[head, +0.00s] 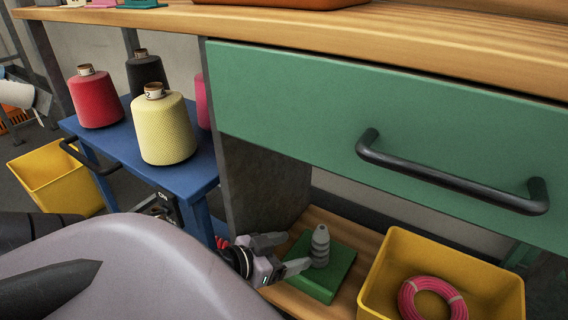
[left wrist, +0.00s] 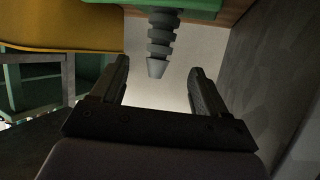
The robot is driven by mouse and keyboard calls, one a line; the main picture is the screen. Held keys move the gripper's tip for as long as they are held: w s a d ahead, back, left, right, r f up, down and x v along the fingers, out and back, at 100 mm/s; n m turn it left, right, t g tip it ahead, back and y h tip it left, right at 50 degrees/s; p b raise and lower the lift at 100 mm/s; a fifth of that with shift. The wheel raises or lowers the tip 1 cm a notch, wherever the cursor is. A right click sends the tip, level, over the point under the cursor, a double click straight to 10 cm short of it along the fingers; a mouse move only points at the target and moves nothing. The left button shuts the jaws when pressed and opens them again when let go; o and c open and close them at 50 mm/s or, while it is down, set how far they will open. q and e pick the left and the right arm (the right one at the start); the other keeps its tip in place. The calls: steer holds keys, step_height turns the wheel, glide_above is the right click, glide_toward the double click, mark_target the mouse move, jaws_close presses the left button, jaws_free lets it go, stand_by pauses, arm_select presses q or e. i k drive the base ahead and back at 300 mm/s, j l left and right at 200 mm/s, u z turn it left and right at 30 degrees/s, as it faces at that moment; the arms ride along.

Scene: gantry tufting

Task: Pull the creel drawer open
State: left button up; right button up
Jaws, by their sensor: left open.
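The creel drawer has a green front (head: 290,105) under the wooden worktop and looks closed. Its black bar handle (head: 450,178) is on the right part of the front. My left gripper (head: 288,254) is low and left of the handle, below the drawer, apart from both. It is open and empty, with its fingers near a grey ribbed peg (head: 320,246) on a green block. In the left wrist view the peg (left wrist: 160,45) shows beyond and between the open fingers (left wrist: 160,85), apart from them. My right gripper is not in view.
A yellow bin (head: 395,258) with a pink coil (head: 432,298) stands on the lower wooden shelf, below the handle. A blue cart (head: 115,160) with several yarn cones is at left. A grey panel (head: 255,185) stands under the drawer's left end.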

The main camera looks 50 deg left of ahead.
mark_target(493, 158)
steer(key=k+l, duration=0.75)
steer(key=l, duration=0.25)
